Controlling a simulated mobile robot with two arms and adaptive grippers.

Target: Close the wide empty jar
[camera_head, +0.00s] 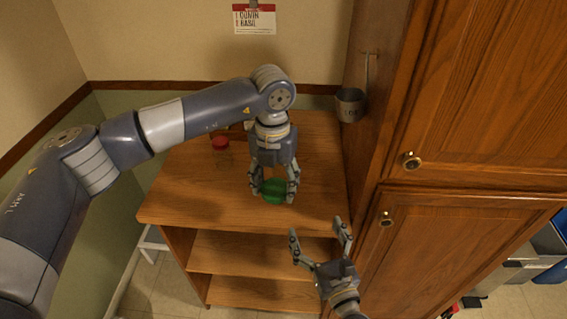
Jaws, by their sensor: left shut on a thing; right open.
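A round green piece that looks like a lid (274,190) is between the fingers of my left gripper (273,194), which is shut on it over the front part of the wooden counter top (180,195). I cannot tell whether a clear jar is under the green lid or whether the lid touches anything below. A jar with a red lid (221,142) stands further back on the left; its body looks clear. My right gripper (316,230) is open and empty, in front of the counter's front edge and right of the green lid.
A wooden cabinet (460,120) with round knobs stands close on the right. A metal cup (350,104) hangs on its side. A note (254,19) is on the back wall. Open shelves (255,250) lie below the top. A small light-coloured thing shows partly behind my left arm.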

